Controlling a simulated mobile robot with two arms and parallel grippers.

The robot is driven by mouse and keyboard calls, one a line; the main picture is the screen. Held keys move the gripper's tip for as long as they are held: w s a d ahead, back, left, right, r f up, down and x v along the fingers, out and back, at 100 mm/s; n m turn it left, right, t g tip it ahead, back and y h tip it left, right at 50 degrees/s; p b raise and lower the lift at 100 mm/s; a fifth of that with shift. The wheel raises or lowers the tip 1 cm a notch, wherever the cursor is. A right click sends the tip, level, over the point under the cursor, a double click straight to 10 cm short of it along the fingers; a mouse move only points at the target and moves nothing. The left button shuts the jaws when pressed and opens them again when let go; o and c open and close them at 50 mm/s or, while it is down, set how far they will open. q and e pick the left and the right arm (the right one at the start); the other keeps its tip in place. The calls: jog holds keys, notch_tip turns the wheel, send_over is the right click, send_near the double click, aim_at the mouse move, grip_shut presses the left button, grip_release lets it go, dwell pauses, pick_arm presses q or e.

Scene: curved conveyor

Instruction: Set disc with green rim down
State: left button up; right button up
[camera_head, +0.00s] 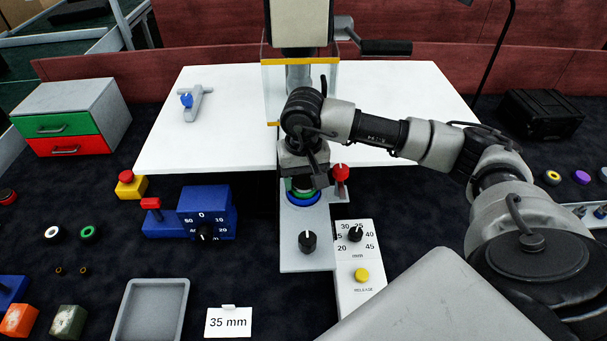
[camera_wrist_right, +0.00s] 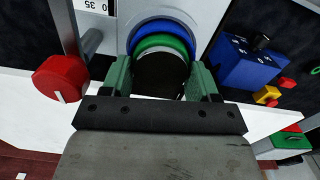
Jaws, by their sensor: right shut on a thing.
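My right gripper (camera_head: 303,184) points down over the grey plate (camera_head: 305,252) of the machine and is shut on the disc with the green rim (camera_wrist_right: 163,42). In the right wrist view the disc sits between the two fingers (camera_wrist_right: 161,82), with a dark centre and its green rim showing. A blue ring (camera_head: 303,201) lies on the plate just under the disc. It also shows in the right wrist view (camera_wrist_right: 162,25). I cannot tell whether the disc touches the blue ring. My left gripper is not in view.
A red knob (camera_head: 340,172) stands close right of the gripper, and a black knob (camera_head: 308,240) is on the plate. A dial box with a yellow button (camera_head: 362,275) is at the right. A blue dial block (camera_head: 207,212), grey tray (camera_head: 155,312) and "35 mm" card (camera_head: 228,322) lie left.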

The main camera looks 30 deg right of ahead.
aim_at(303, 179)
jog(key=shift+f, duration=0.1)
jog(key=o, duration=1)
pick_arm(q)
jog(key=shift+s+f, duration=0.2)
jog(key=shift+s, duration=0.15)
pick_arm(e)
jog(key=shift+r, duration=0.5)
pick_arm(q)
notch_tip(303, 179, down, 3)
jog(key=b, duration=0.3)
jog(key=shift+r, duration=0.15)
pick_arm(e)
notch_tip(303, 179, up, 11)
jog(key=shift+r, duration=0.1)
